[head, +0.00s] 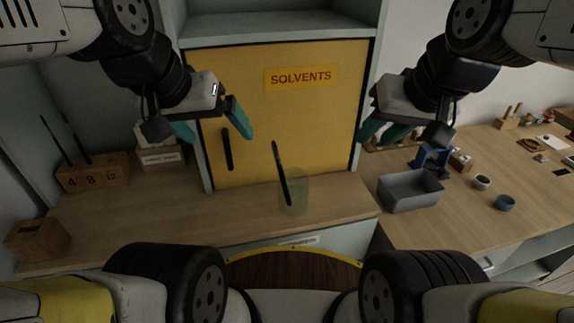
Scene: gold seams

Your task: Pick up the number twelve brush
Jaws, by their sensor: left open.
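A dark, thin-handled brush (281,165) leans in a translucent jar (293,197) on the wooden counter, in front of the yellow cabinet. Its number cannot be read. A wooden block (92,175) marked 4, 8 and 12 stands at the left. Two dark sticks rise from it near the 4 and the 8; none shows at the 12. My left gripper (212,126) is open and empty, above and left of the jar. My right gripper (381,134) is empty, its teal fingers apart, above and right of the jar.
The yellow cabinet (300,120) marked SOLVENTS is closed, with a black handle (228,149). A small wooden box (37,239) sits front left. A grey bin (411,191) and small pots (505,203) stand on the right bench. The counter between block and jar is clear.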

